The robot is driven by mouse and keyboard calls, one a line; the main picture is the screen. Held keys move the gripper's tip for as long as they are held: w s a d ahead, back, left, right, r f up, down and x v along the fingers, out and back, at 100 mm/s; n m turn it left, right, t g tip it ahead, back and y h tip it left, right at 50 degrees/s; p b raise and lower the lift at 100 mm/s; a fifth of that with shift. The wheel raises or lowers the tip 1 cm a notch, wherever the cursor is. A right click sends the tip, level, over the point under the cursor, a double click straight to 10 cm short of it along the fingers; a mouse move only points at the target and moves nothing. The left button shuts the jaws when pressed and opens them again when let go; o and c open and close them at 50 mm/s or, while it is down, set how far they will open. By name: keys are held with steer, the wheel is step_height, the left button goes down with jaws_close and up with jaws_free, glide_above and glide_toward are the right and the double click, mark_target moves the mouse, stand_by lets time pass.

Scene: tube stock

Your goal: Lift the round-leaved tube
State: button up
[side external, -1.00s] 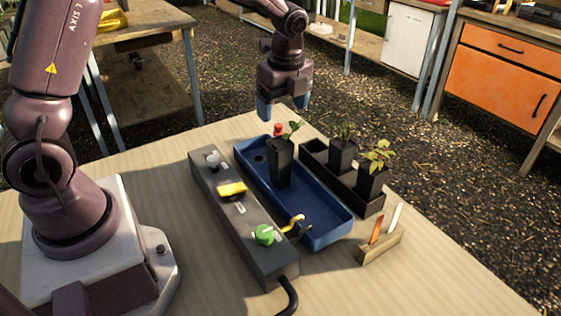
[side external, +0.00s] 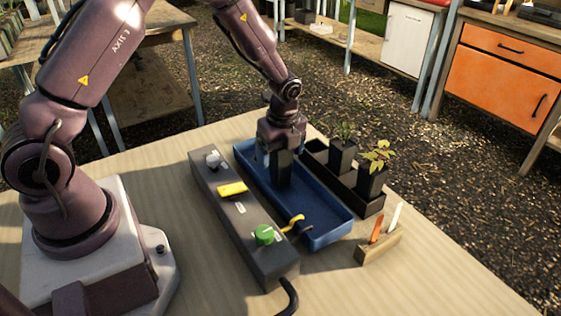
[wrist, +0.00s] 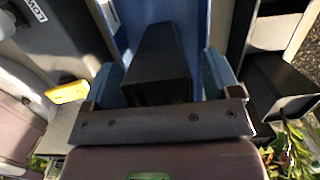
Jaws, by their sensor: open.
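A black square tube (side external: 279,172) stands in the blue tray (side external: 327,237); its leafy top is hidden under my gripper. My gripper (side external: 281,157) is open and low over this tube, with a blue finger on each side. In the wrist view the tube (wrist: 158,62) lies between the two blue fingers; I cannot tell whether they touch it. Two more tubes stand in the black rack (side external: 368,206): one with fine dark-green foliage (side external: 344,135) and one with broader yellow-green leaves (side external: 379,155). I cannot tell for sure which is round-leaved.
A grey control box (side external: 246,222) with a yellow part, a green knob and a cable runs left of the tray. A yellow hook-like piece (side external: 293,222) is at the tray's near end. A wooden block (side external: 378,248) holds orange and white tags. The front right tabletop is clear.

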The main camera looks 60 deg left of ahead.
steer(key=shift+f, duration=0.4)
steer(key=shift+c, duration=0.4)
steer(key=c, duration=1)
steer(key=shift+r, duration=0.1)
